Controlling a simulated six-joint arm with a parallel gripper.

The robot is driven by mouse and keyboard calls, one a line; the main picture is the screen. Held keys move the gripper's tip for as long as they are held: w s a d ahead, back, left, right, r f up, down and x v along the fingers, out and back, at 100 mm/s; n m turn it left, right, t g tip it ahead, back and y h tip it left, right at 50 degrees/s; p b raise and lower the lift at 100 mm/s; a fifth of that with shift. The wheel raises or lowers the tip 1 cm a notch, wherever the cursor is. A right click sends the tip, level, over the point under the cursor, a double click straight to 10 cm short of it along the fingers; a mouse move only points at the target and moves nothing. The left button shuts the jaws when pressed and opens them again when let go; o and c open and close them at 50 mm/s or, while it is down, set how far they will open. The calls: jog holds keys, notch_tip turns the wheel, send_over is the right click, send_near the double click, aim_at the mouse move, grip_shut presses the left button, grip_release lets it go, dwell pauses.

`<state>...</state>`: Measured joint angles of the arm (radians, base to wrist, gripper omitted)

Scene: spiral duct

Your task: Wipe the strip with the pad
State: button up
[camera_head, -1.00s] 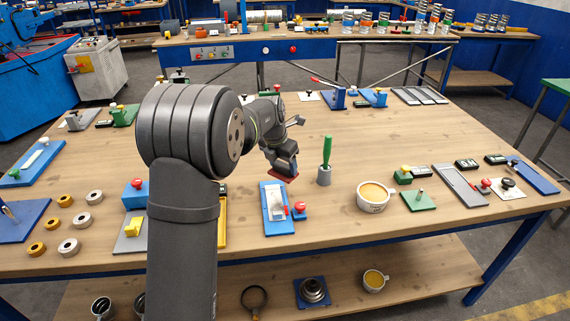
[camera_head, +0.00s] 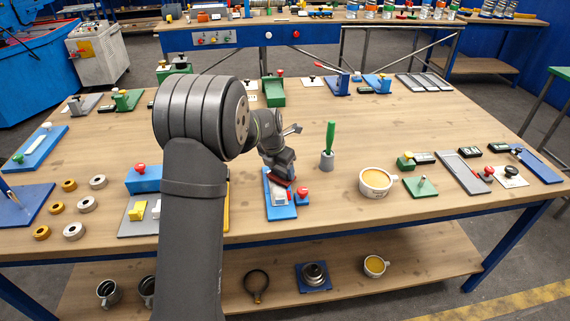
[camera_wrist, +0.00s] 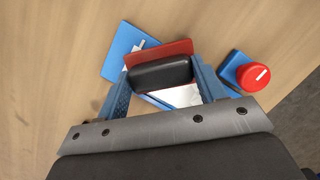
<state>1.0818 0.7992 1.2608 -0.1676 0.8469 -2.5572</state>
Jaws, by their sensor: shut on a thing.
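My gripper (camera_head: 281,172) is shut on the pad, which has a black grip (camera_wrist: 160,74) and a red plate (camera_wrist: 158,50) and lies crosswise between the two blue fingers. The pad's red edge also shows in the head view (camera_head: 284,183). Beneath it is a blue board (camera_head: 283,212) carrying the pale strip (camera_head: 279,196). In the wrist view, the strip (camera_wrist: 182,97) shows below and beside the pad, which covers part of it. The pad is over the far part of the board. I cannot tell whether the pad touches the strip.
A red button on a blue box (camera_wrist: 252,76) stands close to the right of the board. A grey holder with a green-handled tool (camera_head: 328,158) and a cup of yellow stuff (camera_head: 375,183) are farther right. A blue box with a red knob (camera_head: 143,180) lies left.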

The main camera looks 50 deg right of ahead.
aim_at(268, 176)
jog(key=shift+w+a+f, duration=0.1)
jog(key=shift+w+a, duration=1.55)
jog(key=shift+s+d, duration=2.2)
jog(key=shift+s, duration=0.05)
jog(key=shift+r, duration=4.1)
